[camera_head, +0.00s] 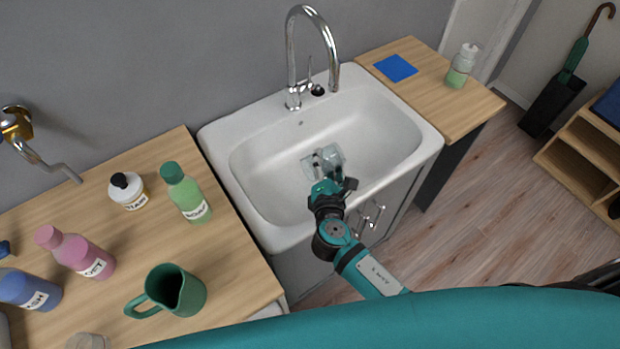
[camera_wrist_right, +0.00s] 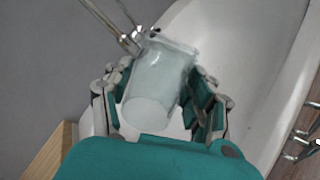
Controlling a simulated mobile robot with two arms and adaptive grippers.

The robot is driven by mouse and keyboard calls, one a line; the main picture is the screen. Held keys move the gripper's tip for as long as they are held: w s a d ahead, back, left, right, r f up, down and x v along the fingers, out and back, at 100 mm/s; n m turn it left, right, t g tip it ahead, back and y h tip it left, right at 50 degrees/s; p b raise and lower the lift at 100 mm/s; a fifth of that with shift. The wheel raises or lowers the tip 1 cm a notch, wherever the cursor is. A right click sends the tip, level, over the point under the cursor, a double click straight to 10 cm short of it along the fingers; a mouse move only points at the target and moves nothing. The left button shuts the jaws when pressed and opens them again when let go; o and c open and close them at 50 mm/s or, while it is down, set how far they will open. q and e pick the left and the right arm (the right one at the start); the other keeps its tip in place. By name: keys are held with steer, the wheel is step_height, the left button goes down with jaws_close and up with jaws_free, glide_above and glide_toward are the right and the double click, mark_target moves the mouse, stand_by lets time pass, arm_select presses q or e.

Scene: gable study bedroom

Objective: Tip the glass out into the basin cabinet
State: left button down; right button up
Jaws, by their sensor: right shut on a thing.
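The basin cabinet (camera_head: 222,147) has a white basin with a chrome faucet (camera_head: 290,62) at its back. My right gripper (camera_head: 325,170) reaches over the basin from the front and is shut on a clear glass (camera_head: 333,154). In the right wrist view the glass (camera_wrist_right: 161,82) sits between the two teal-padded fingers of the gripper (camera_wrist_right: 158,100). It appears tilted over the basin. I cannot tell whether anything is inside it. My left gripper is not in view.
The left counter holds a green jug (camera_head: 178,290), a green soap bottle (camera_head: 186,194), a white jar (camera_head: 129,192), a pink bottle (camera_head: 78,252) and a blue bottle (camera_head: 28,290). The right counter holds a blue square (camera_head: 395,68) and a small bottle (camera_head: 461,66).

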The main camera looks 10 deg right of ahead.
steer(key=shift+d+f+m+y, duration=0.25)
steer(key=shift+d+m, duration=0.2)
steer(key=shift+m, duration=0.25)
steer(key=d+f+m+y+b, duration=0.1)
steer(key=d+f+m+b, duration=0.1)
steer(key=m, duration=0.1)
steer(key=shift+y, duration=0.35)
steer(key=d+f+m+t+y+b, duration=0.1)
steer(key=d+m+y+b, duration=0.2)
steer(key=m, duration=1.1)
steer(key=shift+d+f+m+t+y, duration=0.3)
steer(key=shift+d+f+y, duration=0.1)
steer(key=shift+d+y, duration=1.35)
